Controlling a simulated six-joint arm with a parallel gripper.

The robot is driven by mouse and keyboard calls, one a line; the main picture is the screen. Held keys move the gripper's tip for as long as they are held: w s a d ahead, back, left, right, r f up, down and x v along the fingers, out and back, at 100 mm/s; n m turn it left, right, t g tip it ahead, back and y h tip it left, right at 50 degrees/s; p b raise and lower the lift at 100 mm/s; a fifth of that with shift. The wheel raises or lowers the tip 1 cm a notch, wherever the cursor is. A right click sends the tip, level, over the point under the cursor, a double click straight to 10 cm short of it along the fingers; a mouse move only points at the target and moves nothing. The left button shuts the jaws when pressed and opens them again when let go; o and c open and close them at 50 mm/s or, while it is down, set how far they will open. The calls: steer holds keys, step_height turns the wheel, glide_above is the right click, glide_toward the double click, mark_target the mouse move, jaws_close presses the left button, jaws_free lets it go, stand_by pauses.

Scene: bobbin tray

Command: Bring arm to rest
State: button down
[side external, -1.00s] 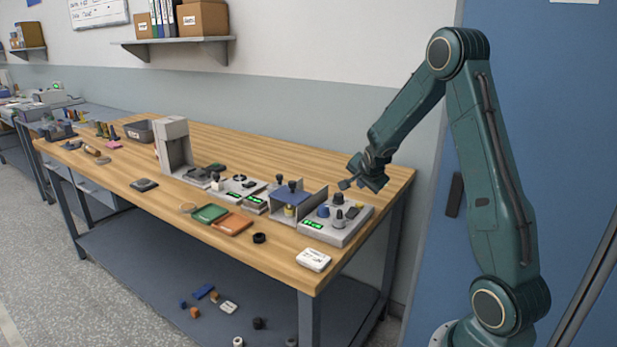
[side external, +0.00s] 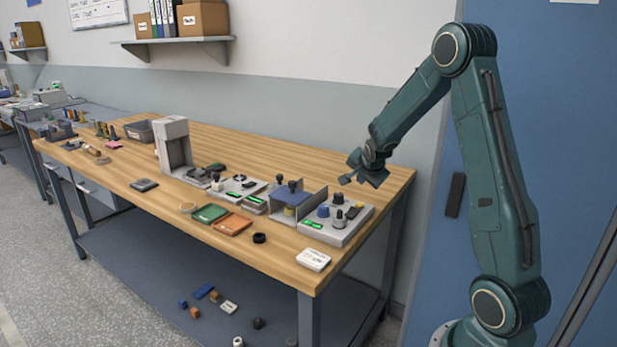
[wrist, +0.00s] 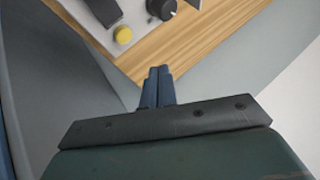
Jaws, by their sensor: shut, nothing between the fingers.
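My gripper (side external: 347,179) hangs above the right end of the wooden workbench (side external: 270,262), over the back of a grey control box, at the end of my raised, bent arm. In the wrist view my gripper (wrist: 157,74) has its two blue fingers side by side, shut with nothing between them. The fingertips point toward the bench corner and touch nothing that I can see. The grey control box (wrist: 150,35) with a dark knob and a yellow button lies beyond the fingertips in the wrist view.
On the bench are a grey upright stand (side external: 174,148), a green tray (side external: 209,213), an orange tray (side external: 232,224), a black ring (side external: 259,238) and a white labelled box (side external: 313,260). Several small parts lie on the lower shelf (side external: 150,270). The bench's back right is clear.

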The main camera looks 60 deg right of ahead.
steer(key=s+a+r+n+y, duration=0.1)
steer(key=a+r+n, duration=0.25)
steer(key=a, duration=0.35)
steer(key=s+a+r+n+t+y, duration=0.1)
steer(key=s+a+r+n, duration=0.1)
steer(key=a+r, duration=0.3)
steer(key=s+a+r+n+y, duration=0.1)
steer(key=a+r+n+y, duration=0.15)
steer(key=a, duration=0.55)
steer(key=s+a+r+n+y, duration=0.1)
steer(key=s+a+n+y, duration=0.2)
steer(key=s+a+n, duration=0.8)
steer(key=s+a, duration=0.4)
steer(key=s, duration=0.2)
steer(key=shift+s+r+n+g, duration=0.3)
steer(key=shift+r+n+g, duration=0.05)
steer(key=shift+n+g, duration=0.05)
